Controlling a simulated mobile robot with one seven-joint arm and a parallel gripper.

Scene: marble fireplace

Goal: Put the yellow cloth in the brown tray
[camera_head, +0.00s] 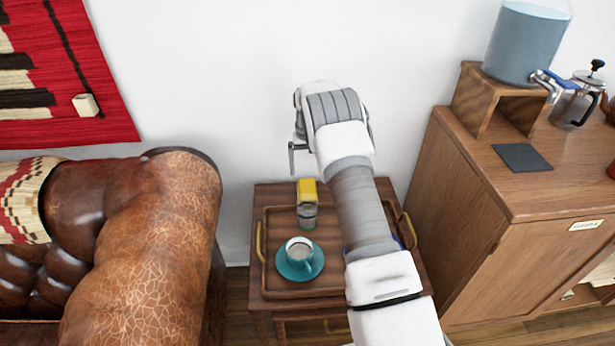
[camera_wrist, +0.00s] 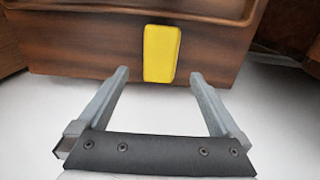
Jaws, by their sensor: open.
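The yellow cloth (camera_head: 307,188) is a small folded block at the back edge of the wooden side table, by the far rim of the brown tray (camera_head: 265,224). In the wrist view the cloth (camera_wrist: 162,52) shows on the wooden strip beside the tray's rim (camera_wrist: 100,17). It appears to be outside the tray. My gripper (camera_head: 292,158) is open and empty, above and behind the table near the wall. In the wrist view its fingers (camera_wrist: 160,73) are spread, with the cloth between and beyond the fingertips. I cannot tell the exact gap to it.
The tray holds a teal cup on a saucer (camera_head: 285,266) and a clear glass (camera_head: 307,217) just in front of the cloth. A brown leather sofa (camera_head: 150,250) stands left, a wooden cabinet (camera_head: 470,230) right. The white wall (camera_head: 220,90) is close behind. My arm covers the tray's right side.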

